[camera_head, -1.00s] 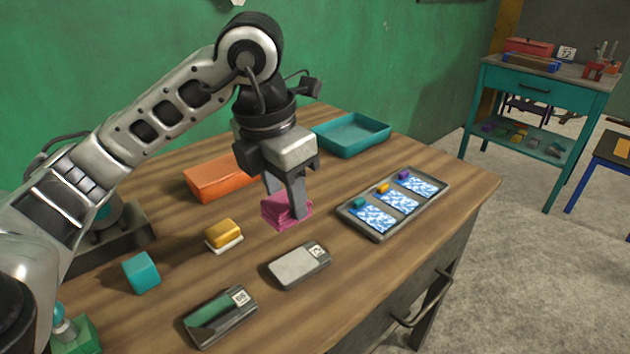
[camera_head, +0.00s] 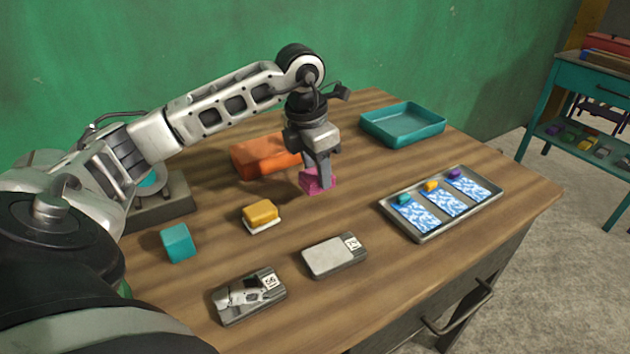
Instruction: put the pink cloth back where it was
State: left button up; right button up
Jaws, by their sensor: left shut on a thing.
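The pink cloth (camera_head: 308,184) is a small folded stack in the middle of the wooden table, in the head view. It is just right of the orange block's front end and behind the yellow block. My left gripper (camera_head: 322,183) points down and is shut on the cloth. Its fingers hide part of the cloth. I cannot tell whether the cloth's underside touches the table. My right gripper is not in view.
An orange block (camera_head: 262,157), a yellow block on a white base (camera_head: 261,213) and a teal cube (camera_head: 177,242) stand nearby. A teal tray (camera_head: 405,140) is behind. A metal tray (camera_head: 425,237) with patterned cards is at right. Two labelled plates (camera_head: 333,258) (camera_head: 232,312) lie in front.

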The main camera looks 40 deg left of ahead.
aim_at(313, 171)
pick_arm(q)
jog(key=f, duration=0.3)
jog(key=shift+w+a+f, duration=0.1)
jog(key=shift+w+a, duration=0.1)
jog(key=shift+a, duration=0.15)
jog(key=shift+f, duration=0.4)
jog(key=shift+f, duration=0.1)
jog(key=o, duration=0.9)
jog(key=shift+f, duration=0.1)
jog(key=shift+o, duration=0.2)
jog(key=r, duration=0.4)
jog(key=s+r, duration=0.1)
jog(key=r, duration=0.7)
jog(key=shift+s+a+r, duration=0.15)
jog(key=shift+s+a, duration=0.1)
jog(key=shift+s, duration=0.1)
